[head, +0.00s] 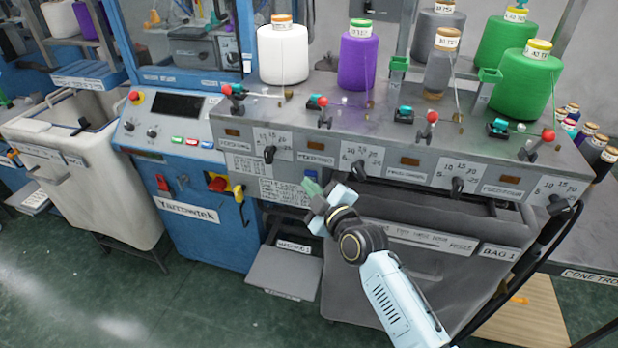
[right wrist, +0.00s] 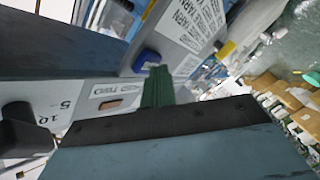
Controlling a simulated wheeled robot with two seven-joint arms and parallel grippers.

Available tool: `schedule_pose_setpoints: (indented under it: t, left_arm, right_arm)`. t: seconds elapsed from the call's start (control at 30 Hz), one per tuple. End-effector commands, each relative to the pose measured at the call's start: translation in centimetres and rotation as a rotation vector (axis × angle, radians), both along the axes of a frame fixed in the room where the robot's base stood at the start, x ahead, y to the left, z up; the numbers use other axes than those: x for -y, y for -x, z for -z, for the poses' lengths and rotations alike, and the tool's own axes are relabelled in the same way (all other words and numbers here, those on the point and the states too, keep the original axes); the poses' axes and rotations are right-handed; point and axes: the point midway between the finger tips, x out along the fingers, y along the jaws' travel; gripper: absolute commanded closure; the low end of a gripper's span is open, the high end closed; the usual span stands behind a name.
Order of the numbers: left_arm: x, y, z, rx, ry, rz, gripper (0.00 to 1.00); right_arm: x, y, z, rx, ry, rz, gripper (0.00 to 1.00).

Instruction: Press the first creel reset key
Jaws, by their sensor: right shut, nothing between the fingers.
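My left gripper is out of view.
Dial knobs (head: 269,154) and red-balled levers (head: 323,102) line the creel panel. Yarn cones, such as a purple one (head: 357,62), stand on top. A grey bag bin (head: 450,262) is below, and a blue machine cabinet (head: 205,236) with a red switch stands left.

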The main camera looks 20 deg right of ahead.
Motion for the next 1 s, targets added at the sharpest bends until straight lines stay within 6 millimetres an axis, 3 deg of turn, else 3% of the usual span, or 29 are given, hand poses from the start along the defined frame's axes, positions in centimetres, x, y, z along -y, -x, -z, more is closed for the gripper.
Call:
schedule_pose_setpoints:
  t: [0.3, 0.8, 1.0]
  left_arm:
    - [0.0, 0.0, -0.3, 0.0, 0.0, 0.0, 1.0]
    - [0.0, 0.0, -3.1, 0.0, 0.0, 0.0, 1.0]
    - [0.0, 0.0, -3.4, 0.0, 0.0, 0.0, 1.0]
  right_arm:
    - [-0.1, 0.3, 0.0, 0.0, 0.0, 0.001, 1.0]
    - [-2.9, 4.4, -0.1, -0.002, -0.001, 0.0, 1.0]
    - [-3.4, 5.1, 0.0, 0.0, -0.001, -0.001, 1.0]
